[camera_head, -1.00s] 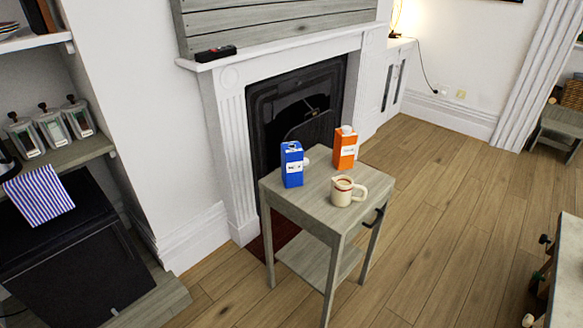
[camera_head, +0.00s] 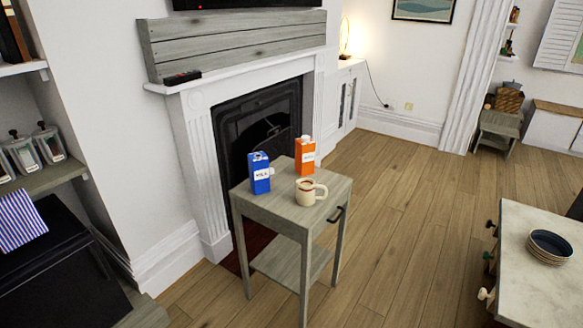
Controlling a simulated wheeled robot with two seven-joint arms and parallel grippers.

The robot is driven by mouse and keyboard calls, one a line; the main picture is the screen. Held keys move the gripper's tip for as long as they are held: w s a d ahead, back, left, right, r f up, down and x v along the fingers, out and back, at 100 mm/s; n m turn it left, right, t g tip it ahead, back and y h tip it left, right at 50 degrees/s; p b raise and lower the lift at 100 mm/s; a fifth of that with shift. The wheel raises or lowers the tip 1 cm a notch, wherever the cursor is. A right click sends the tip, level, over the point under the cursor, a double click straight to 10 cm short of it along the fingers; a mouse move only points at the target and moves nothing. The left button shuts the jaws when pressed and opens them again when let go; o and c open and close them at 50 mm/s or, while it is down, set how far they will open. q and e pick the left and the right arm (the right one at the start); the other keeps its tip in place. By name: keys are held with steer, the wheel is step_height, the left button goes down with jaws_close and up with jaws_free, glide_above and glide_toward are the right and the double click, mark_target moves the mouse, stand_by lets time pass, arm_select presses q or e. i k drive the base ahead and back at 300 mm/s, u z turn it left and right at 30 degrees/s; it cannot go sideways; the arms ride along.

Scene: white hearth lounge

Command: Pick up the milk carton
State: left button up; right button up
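The milk carton (camera_head: 260,174) is blue with a white label that reads "MILK". It stands upright on the left part of a small grey wooden side table (camera_head: 284,212), in front of the fireplace. An orange carton (camera_head: 305,155) with a white cap stands behind it to the right. A cream mug (camera_head: 307,192) with a dark red band stands at the table's front, its handle to the right. Neither of my grippers is in the head view.
A white fireplace (camera_head: 196,118) stands close behind the table. A black cabinet (camera_head: 58,270) is at the left. A light-topped cabinet (camera_head: 540,290) with stacked bowls (camera_head: 550,246) is at the lower right. The wooden floor (camera_head: 410,215) between them is clear.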

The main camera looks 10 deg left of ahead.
mark_target(257, 162)
steer(key=z, duration=0.15)
steer(key=i, duration=1)
steer(key=u, duration=0.35)
